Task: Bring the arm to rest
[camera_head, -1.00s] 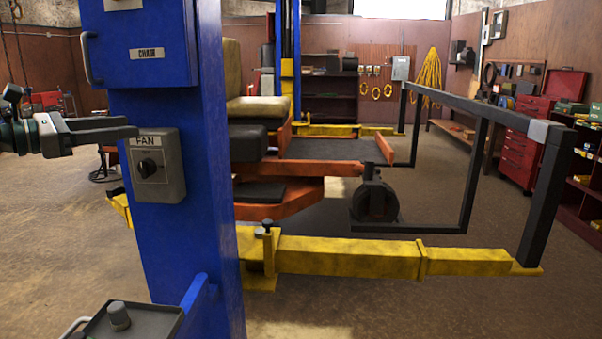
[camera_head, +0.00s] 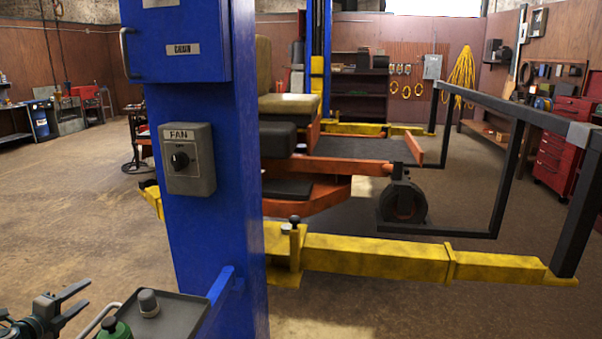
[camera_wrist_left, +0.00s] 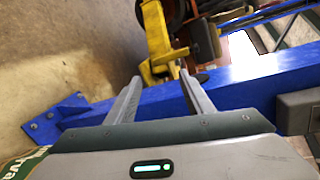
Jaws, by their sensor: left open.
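My left gripper (camera_head: 88,293) is at the lower left of the head view, low and to the left of the blue lift post (camera_head: 215,220). Its two dark fingers are apart, with nothing between them. They also show spread in the left wrist view (camera_wrist_left: 160,75), with the blue post and a yellow lift arm beyond them. The grey FAN switch box (camera_head: 188,165) with its round black knob is on the post, above and to the right of the gripper, which is clear of it. My right gripper is not in view.
A yellow lift arm (camera_head: 375,256) and an orange mower (camera_head: 330,200) stand beyond the post. Open floor (camera_head: 80,215) lies at left.

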